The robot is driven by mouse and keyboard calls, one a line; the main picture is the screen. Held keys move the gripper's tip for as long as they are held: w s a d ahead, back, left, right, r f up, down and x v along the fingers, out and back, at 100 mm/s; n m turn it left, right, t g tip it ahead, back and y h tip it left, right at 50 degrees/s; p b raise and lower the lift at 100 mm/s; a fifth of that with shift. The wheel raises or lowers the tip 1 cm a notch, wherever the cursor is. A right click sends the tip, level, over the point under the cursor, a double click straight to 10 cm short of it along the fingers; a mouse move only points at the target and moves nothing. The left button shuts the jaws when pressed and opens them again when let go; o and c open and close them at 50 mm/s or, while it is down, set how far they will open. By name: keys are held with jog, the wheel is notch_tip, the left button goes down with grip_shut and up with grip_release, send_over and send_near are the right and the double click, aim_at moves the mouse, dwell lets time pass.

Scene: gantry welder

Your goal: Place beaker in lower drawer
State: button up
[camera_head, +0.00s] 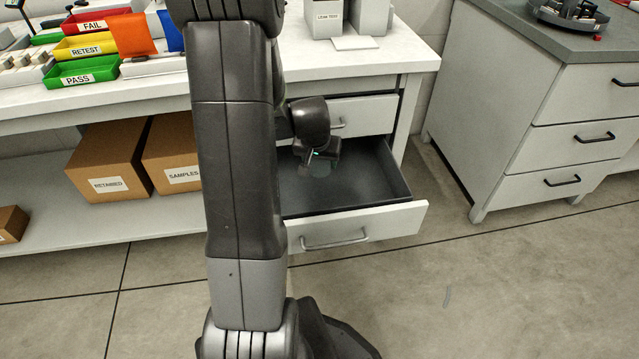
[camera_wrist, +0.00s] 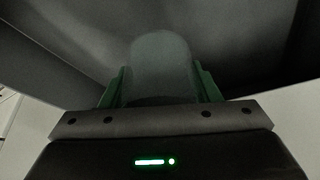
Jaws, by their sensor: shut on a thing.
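The lower drawer (camera_head: 355,190) of the white bench is pulled open, with a dark grey inside. My gripper (camera_head: 318,160) is over the open drawer, pointing down into it. In the wrist view my gripper (camera_wrist: 160,92) has its green fingers closed on either side of a translucent beaker (camera_wrist: 160,60). The beaker shows only faintly below the gripper in the head view (camera_head: 318,170). I cannot tell whether its base touches the drawer floor. My arm hides the left part of the drawer.
The upper drawer (camera_head: 365,115) sits just above the lower one and close to my gripper. A grey cabinet (camera_head: 560,130) stands to the right across a floor gap. Cardboard boxes (camera_head: 108,165) are on the lower shelf at left. Coloured trays (camera_head: 85,48) lie on the bench top.

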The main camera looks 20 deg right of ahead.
aim_at(317, 169)
jog(key=shift+f+b, duration=2.7)
jog(key=shift+f, duration=1.55)
jog(key=shift+f, duration=0.15)
jog(key=o, duration=1)
jog(key=p+v, duration=0.4)
jog(key=v, duration=0.8)
jog(key=shift+r, duration=0.25)
